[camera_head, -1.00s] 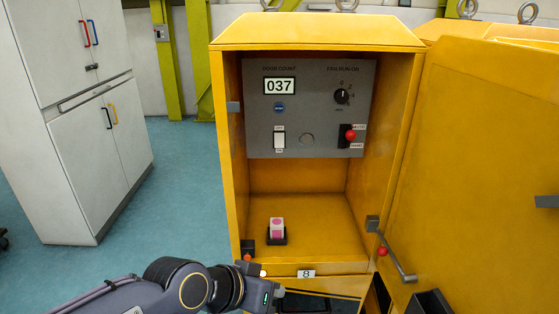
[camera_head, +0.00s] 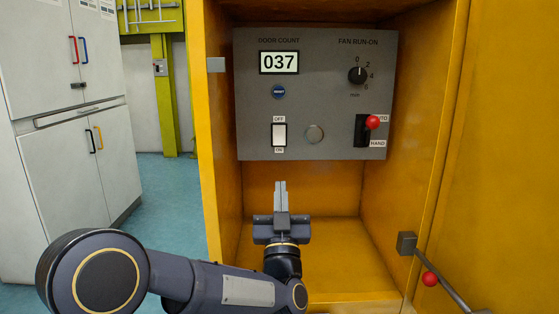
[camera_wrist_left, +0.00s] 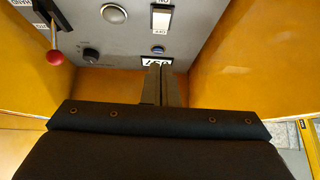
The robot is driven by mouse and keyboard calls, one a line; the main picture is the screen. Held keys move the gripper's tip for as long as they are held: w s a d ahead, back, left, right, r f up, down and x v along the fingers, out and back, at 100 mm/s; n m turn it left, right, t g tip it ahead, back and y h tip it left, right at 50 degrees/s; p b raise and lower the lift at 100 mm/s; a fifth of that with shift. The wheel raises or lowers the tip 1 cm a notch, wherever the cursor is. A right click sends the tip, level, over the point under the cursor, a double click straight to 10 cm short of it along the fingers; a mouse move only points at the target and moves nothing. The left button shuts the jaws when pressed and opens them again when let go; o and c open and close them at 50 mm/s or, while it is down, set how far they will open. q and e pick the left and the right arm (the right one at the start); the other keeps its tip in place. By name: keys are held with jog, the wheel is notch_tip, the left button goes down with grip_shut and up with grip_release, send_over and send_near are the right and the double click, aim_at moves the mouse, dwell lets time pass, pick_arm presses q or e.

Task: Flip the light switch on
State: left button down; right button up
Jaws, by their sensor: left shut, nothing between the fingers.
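The light switch (camera_head: 279,134) is a white rocker in a dark frame on the grey panel, with an OFF label above and an ON label below. Which side is pressed I cannot tell. It also shows in the left wrist view (camera_wrist_left: 160,19), where the panel appears upside down. My left gripper (camera_head: 281,184) is inside the yellow cabinet, pointing up, its fingers shut and empty. In the head view its tips appear just below the switch, apart from it. In the left wrist view the fingers (camera_wrist_left: 159,85) partly cover the counter display. My right gripper is not in view.
The panel carries a counter display (camera_head: 279,62), blue button (camera_head: 279,92), dark knob (camera_head: 357,75), round disc (camera_head: 315,134) and red-ball lever (camera_head: 372,122). A door rod with a red ball (camera_head: 430,279) stands at lower right.

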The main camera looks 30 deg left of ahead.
aim_at(279, 142)
pick_arm(q)
jog(key=shift+r, duration=0.1)
jog(key=shift+w+a+f+p+x, duration=0.15)
jog(key=shift+w+f+x, duration=0.2)
jog(key=shift+x, duration=1.8)
jog(key=shift+w+a+f+p+x, duration=0.2)
jog(key=shift+f+x, duration=0.25)
jog(key=shift+x, duration=1.65)
jog(key=shift+w+a+f+p+x, duration=0.15)
jog(key=shift+w+f+x, duration=0.2)
jog(key=shift+x, duration=1.8)
jog(key=shift+s, duration=0.2)
jog(key=b, duration=0.1)
jog(key=f+b, duration=0.1)
jog(key=b, duration=0.1)
jog(key=shift+w+a+f+t, duration=0.1)
jog(key=shift+w+t, duration=0.2)
jog(key=shift+w+r+p, duration=0.1)
jog(key=shift+r+p, duration=0.2)
jog(key=shift+r, duration=0.15)
jog(key=shift+f, duration=0.1)
